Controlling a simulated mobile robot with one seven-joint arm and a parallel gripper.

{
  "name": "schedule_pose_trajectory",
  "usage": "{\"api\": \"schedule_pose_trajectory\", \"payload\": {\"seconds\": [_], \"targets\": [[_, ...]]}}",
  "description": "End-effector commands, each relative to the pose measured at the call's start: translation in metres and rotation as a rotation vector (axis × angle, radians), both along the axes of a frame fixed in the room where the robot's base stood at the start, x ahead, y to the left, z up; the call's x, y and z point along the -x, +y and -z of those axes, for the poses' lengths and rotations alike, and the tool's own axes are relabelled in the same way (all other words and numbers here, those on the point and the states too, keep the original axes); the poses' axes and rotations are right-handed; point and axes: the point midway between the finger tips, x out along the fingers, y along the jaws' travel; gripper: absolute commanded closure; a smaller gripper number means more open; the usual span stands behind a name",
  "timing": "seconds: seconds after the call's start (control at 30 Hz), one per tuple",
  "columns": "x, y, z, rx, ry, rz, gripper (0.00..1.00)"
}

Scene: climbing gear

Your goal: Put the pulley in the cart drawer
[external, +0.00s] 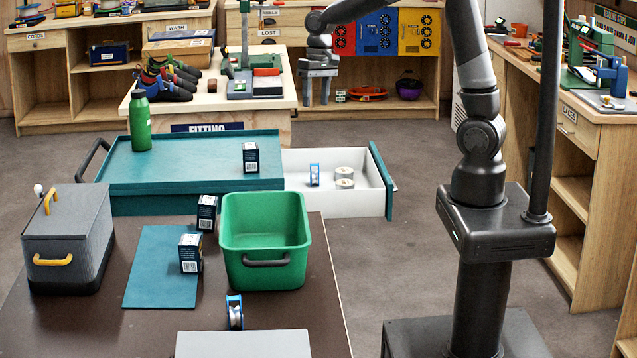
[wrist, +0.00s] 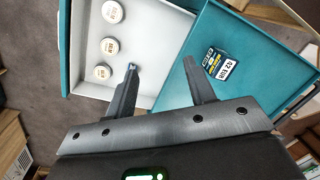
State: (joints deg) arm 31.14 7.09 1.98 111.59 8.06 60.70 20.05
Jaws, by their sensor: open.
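A blue-sided pulley with a grey wheel (external: 315,175) stands inside the open white cart drawer (external: 295,158), left of some white rolls. A similar blue pulley (external: 234,312) stands on the brown table near the front. My gripper (external: 318,96) is open and empty, fingers pointing down, raised above and apart from the drawer. In the wrist view, my gripper (wrist: 160,64) has its fingers spread over the drawer (wrist: 150,40) and the teal cart top. A small bit of blue, probably the drawer's pulley, shows by the left fingertip, mostly hidden.
White rolls (wrist: 108,45) lie in the drawer. The teal cart top (external: 195,160) holds a green bottle (external: 140,122) and a dark box (external: 250,157). The table holds a green bin (external: 264,232), a grey cooler (external: 68,240) and two dark boxes (external: 190,254). Floor right of the drawer is clear.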

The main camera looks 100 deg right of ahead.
Motion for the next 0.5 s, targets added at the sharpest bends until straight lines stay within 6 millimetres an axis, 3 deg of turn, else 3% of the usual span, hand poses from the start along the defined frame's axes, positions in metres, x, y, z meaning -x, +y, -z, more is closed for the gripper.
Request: {"api": "schedule_pose_trajectory", "payload": {"seconds": [0.03, 0.2, 0.5], "targets": [[0.007, 0.020, -0.013, 0.025, -0.025, -0.057, 0.50], [0.033, 0.073, -0.043, 0.100, -0.101, -0.231, 0.50], [0.096, 0.149, -0.073, 0.223, -0.246, -0.532, 0.50]]}}
